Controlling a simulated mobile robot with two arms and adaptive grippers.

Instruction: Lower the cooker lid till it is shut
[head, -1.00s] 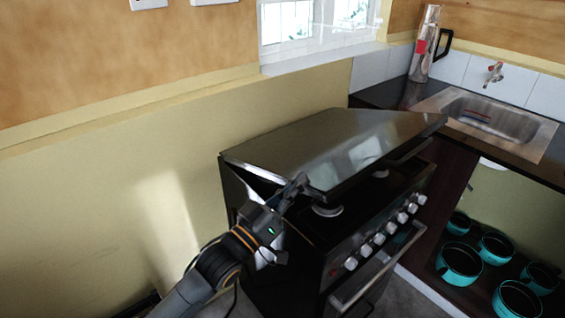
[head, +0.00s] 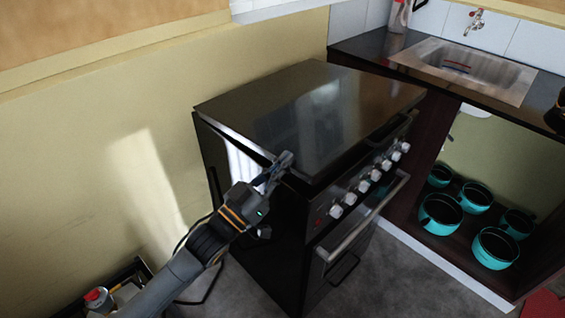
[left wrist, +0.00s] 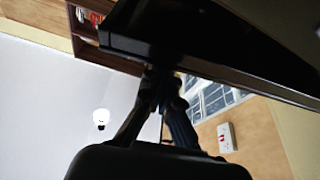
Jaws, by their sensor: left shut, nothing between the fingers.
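The dark glossy cooker lid (head: 310,112) lies flat or nearly flat over the top of the black cooker (head: 258,228) in the head view. The burners are hidden under it; I cannot tell whether a thin gap remains at its front edge. My left gripper (head: 283,164) is shut and empty, its fingertips at the lid's near left corner, seemingly touching it. In the left wrist view, the fingertips (left wrist: 163,82) are close to a dark slab edge (left wrist: 190,58), which seems to be the lid.
The cooker's knobs (head: 363,186) and oven handle (head: 365,220) face front right. A counter with a sink (head: 465,68) stands to the right, with several teal pots (head: 441,214) on the shelf below. The yellow wall (head: 90,170) is behind and left. Grey floor is free in front.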

